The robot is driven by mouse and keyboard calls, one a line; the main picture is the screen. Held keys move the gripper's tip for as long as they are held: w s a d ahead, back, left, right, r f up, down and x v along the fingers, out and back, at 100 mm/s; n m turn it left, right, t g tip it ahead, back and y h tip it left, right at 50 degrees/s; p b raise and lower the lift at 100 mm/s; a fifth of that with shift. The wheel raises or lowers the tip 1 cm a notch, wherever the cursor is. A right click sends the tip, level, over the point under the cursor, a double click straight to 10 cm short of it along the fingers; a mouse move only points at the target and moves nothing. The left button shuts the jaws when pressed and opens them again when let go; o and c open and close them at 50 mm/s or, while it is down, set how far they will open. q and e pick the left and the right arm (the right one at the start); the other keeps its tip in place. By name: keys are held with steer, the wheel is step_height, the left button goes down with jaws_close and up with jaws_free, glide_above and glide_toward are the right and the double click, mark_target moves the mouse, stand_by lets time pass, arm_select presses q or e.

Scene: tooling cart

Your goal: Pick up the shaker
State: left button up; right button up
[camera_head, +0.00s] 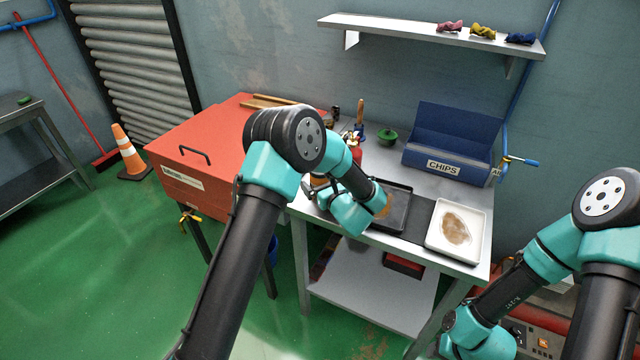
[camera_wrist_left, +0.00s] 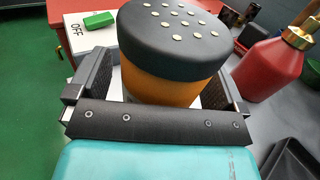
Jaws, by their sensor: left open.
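The shaker (camera_wrist_left: 175,55) has an orange body and a black cap dotted with pale holes. In the left wrist view it stands between the two black fingers of my left gripper (camera_wrist_left: 155,85). The fingers are open, one on each side of it; I cannot tell whether either touches it. In the head view my left gripper (camera_head: 311,190) is over the front left of the grey table, and my own arm hides most of it and the shaker. My right arm is at the lower right of the head view, its gripper out of view.
A red bottle (camera_wrist_left: 272,62) with a brass top stands right of the shaker. A black tray (camera_head: 397,212) and a white tray (camera_head: 476,240) lie on the table (camera_head: 375,155). A blue CHIPS bin (camera_head: 440,162) and green lidded pot (camera_head: 387,138) stand behind. A red cabinet (camera_head: 215,145) adjoins left.

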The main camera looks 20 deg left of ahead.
arm_select(q)
steer(key=c, duration=1.2)
steer(key=shift+r, duration=0.1)
steer(key=shift+r, duration=0.45)
steer(key=r, duration=0.2)
steer(key=shift+s+d+r, duration=0.1)
steer(key=shift+s+r, duration=0.2)
steer(key=shift+s, duration=0.05)
steer(key=s+d, duration=0.1)
steer(key=s, duration=0.4)
steer(key=s+d+r, duration=0.1)
steer(key=s+d, duration=0.1)
steer(key=s, duration=0.3)
steer(key=s+d, duration=0.1)
steer(key=s, duration=0.3)
steer(key=shift+s+d+r, duration=0.15)
steer(key=shift+s, duration=0.25)
